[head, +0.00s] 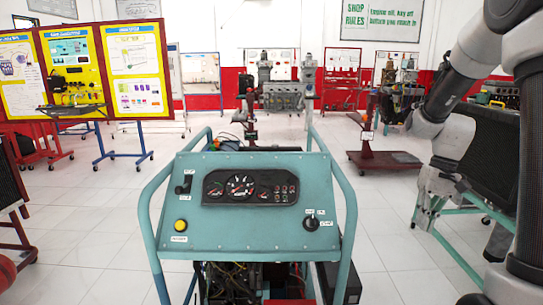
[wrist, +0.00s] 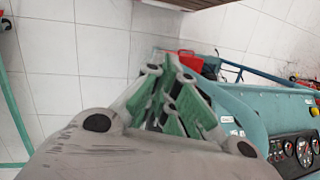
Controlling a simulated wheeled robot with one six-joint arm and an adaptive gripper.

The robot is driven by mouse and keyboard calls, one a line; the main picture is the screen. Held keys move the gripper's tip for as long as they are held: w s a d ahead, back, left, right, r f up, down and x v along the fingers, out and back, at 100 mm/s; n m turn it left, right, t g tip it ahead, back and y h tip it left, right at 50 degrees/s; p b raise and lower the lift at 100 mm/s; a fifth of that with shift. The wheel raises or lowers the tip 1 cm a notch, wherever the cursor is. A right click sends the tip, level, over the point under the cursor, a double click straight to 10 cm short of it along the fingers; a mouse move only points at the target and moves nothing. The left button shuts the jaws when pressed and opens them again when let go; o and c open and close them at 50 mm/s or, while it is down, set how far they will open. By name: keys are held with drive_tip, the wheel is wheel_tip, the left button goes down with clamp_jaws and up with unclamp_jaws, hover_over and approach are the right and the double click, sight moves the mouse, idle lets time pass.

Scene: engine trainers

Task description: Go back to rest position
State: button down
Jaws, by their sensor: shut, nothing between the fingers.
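My gripper (head: 424,217) hangs at the right in the head view, to the right of the teal engine trainer (head: 218,222) and apart from it. In the wrist view my gripper (wrist: 172,75) is shut and empty, its fingers together. The trainer (wrist: 247,104) shows there at the right, beside the fingers. Its panel carries a gauge cluster (head: 249,187), a yellow button (head: 181,225), a black switch at the upper left and a black rotary knob (head: 311,222) at the right.
Teal tube rails flank the trainer. A dark panel on a teal stand (head: 468,150) is behind my arm at the right. A yellow display board (head: 72,70) stands at the left. A brown-based engine stand (head: 385,160) is farther back.

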drive_tip(key=s+a+r+t+h, duration=0.1)
drive_tip(key=s+a+r+t, duration=0.1)
drive_tip(key=s+r, duration=0.5)
drive_tip(key=s+a+r+n+t+h, duration=0.1)
drive_tip(key=s+r+t, duration=0.3)
drive_tip(key=s+r, duration=0.3)
drive_tip(key=s, duration=0.3)
drive_tip(key=shift+s+a+r, duration=0.2)
drive_tip(key=shift+a, duration=0.15)
idle(0.7)
